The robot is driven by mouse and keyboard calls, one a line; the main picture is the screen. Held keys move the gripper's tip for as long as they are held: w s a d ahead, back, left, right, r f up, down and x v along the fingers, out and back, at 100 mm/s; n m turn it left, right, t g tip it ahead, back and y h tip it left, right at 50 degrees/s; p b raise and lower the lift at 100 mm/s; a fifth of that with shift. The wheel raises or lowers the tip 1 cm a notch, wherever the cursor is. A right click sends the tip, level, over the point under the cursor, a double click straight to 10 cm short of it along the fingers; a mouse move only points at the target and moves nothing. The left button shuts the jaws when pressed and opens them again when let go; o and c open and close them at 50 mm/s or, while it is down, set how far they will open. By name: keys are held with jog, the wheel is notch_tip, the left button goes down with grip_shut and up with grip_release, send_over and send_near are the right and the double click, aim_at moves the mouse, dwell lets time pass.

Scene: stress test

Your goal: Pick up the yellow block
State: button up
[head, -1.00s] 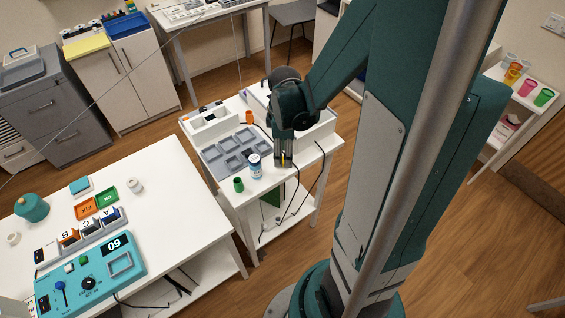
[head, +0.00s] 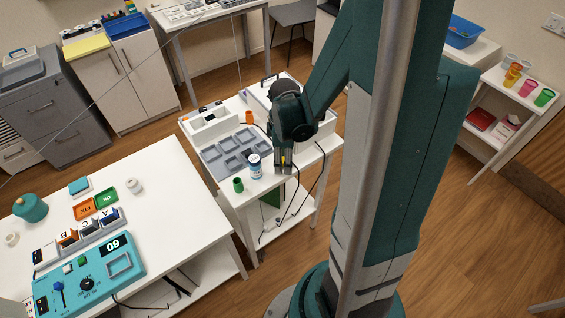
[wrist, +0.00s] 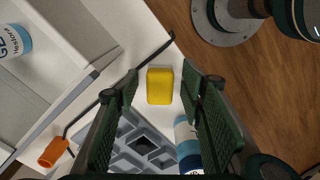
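The yellow block (wrist: 160,86) lies on the white table near its edge in the wrist view. It shows between the two green fingers of my gripper (wrist: 159,80), which is open, with space on both sides of the block. In the head view my gripper (head: 284,167) points down over the right front part of the white table (head: 215,188). Only a thin yellow sliver (head: 284,159) shows there between the fingers. I cannot tell how far the fingertips are above the tabletop.

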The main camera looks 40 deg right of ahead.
jog(key=c, duration=0.9)
jog(key=shift+r, duration=0.15)
jog(key=shift+r+p, duration=0.75)
jog(key=shift+r, duration=4.1)
